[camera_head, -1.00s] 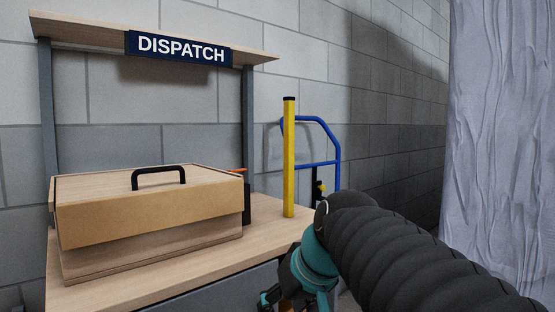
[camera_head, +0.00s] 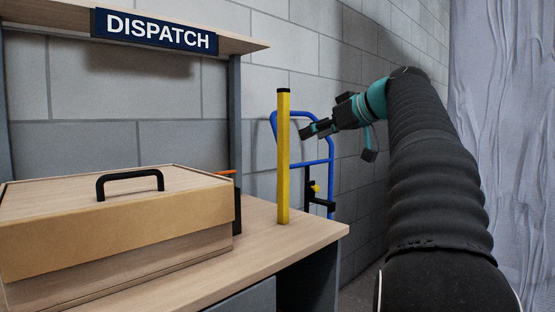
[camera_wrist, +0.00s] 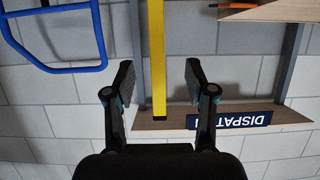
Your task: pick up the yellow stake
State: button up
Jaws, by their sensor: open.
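The yellow stake (camera_head: 283,160) stands upright on the wooden bench, near its right end, with a black cap on top. My gripper (camera_head: 306,132) is raised to the right of the stake's upper part, pointing left toward it. In the wrist view, which appears upside down, the stake (camera_wrist: 157,60) lies in line with the gap between the fingers of my gripper (camera_wrist: 158,80). The fingers are apart with nothing held. I cannot tell the exact distance between fingertips and stake.
The bench (camera_head: 310,232) also bears a large lidded box (camera_head: 120,230) with a black handle at left. A shelf with a DISPATCH sign (camera_head: 155,30) is above. A blue hand-truck frame (camera_head: 331,150) stands behind the stake. A grey curtain (camera_head: 505,120) hangs at right.

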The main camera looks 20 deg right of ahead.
aim_at(287, 146)
jog(key=x, duration=0.7)
jog(key=shift+f, duration=0.1)
jog(key=shift+p+x, duration=0.3)
jog(key=shift+x, duration=2.35)
jog(key=shift+w+d, duration=0.15)
jog(key=shift+d, duration=0.1)
grip_shut()
